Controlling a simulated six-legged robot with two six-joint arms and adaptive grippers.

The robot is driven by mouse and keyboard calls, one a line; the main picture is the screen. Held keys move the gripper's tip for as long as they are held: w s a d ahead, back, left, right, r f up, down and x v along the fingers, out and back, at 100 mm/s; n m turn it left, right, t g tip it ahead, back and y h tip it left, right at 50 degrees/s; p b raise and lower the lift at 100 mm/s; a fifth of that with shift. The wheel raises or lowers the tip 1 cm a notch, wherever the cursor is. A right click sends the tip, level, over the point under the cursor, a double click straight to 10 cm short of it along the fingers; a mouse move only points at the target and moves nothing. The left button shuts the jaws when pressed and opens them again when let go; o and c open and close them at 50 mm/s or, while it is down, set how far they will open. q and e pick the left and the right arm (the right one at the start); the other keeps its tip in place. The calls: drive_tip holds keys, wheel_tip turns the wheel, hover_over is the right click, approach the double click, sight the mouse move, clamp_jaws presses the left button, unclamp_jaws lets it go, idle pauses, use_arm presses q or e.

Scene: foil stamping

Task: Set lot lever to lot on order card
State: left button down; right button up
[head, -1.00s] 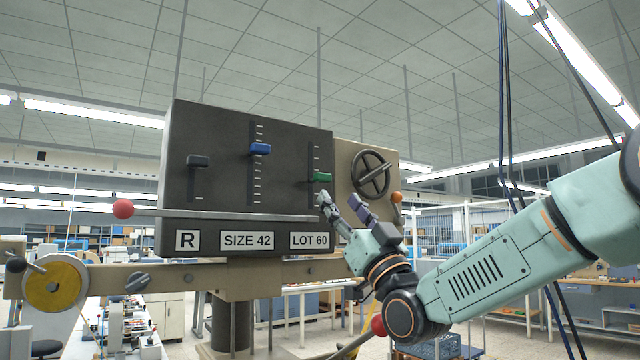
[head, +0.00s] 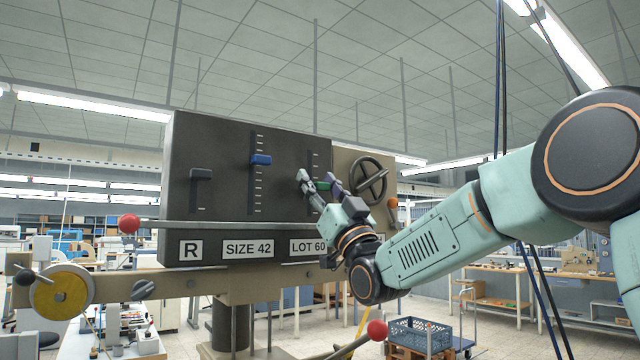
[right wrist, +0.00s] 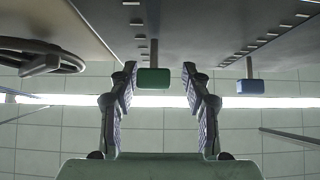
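A dark panel (head: 215,140) carries a grey lever (head: 201,174), a blue lever (head: 261,160) and a green lever (head: 323,186) in vertical slots. The white labels below read "R" (head: 191,250), "SIZE 42" (head: 249,248) and "LOT 60" (head: 306,246). The last is partly covered by my right gripper (head: 316,180), which is at the green lever. In the right wrist view, the green knob (right wrist: 153,78) sits between the open fingers of the gripper (right wrist: 160,72), nearer the left finger. Whether that finger touches it I cannot tell. My left gripper is out of view.
A black handwheel (head: 369,180) stands right of the green lever, with an orange knob (head: 392,202) beyond. A long bar with a red ball (head: 129,224) runs below the slots. The blue knob (right wrist: 250,86) is right of the fingers in the wrist view.

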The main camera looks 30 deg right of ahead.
drive_tip(key=shift+s, duration=0.1)
drive_tip(key=shift+c, duration=0.7)
drive_tip(key=shift+w+d+f, duration=0.2)
drive_tip(key=shift+w+d, duration=0.15)
drive_tip(key=shift+d, duration=0.1)
drive_tip(key=c, duration=0.5)
drive_tip(key=shift+a+r, duration=0.1)
drive_tip(key=shift+a, duration=0.1)
drive_tip(key=shift+c, duration=1.3)
drive_tip(key=shift+d, duration=0.1)
clamp_jaws()
wheel_tip(320, 180, up, 2)
drive_tip(key=shift+r, duration=0.25)
drive_tip(key=o, duration=1.1)
unclamp_jaws()
drive_tip(key=shift+f, duration=0.1)
